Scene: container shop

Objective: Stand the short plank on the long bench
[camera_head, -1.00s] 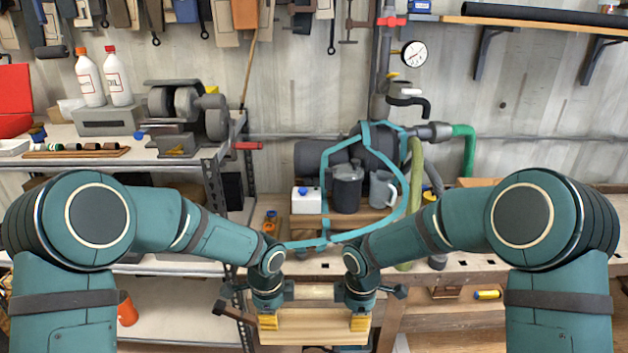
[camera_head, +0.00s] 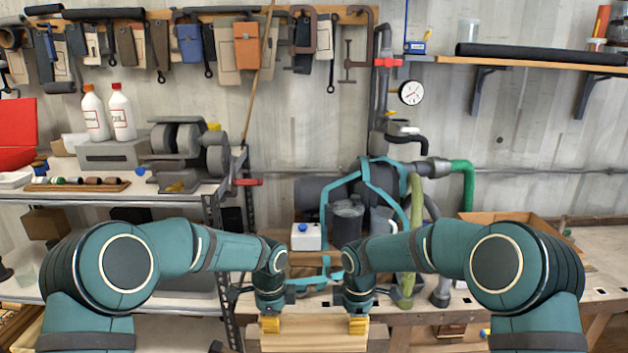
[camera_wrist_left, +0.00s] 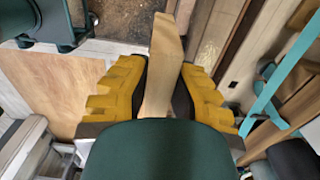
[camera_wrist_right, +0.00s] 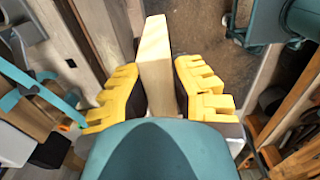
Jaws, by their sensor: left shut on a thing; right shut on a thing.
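The short plank (camera_head: 314,336) is pale wood and lies level across the bottom middle of the head view, on edge with its broad face toward me. My left gripper (camera_head: 270,324) is shut on its left end and my right gripper (camera_head: 358,325) on its right end. The plank also shows between yellow fingers in the left wrist view (camera_wrist_left: 161,65) and right wrist view (camera_wrist_right: 154,60). The long bench (camera_head: 470,306) is behind and to the right, its wooden top dotted with dark holes. The plank appears apart from it, in front of its edge.
A dark grey canister (camera_head: 347,222), a white container with blue cap (camera_head: 306,237) and a teal strap (camera_head: 382,190) crowd the back middle. A metal shelf (camera_head: 180,196) with bottles stands left. An open cardboard box (camera_head: 510,219) sits on the right. The bench's front stretch looks mostly clear.

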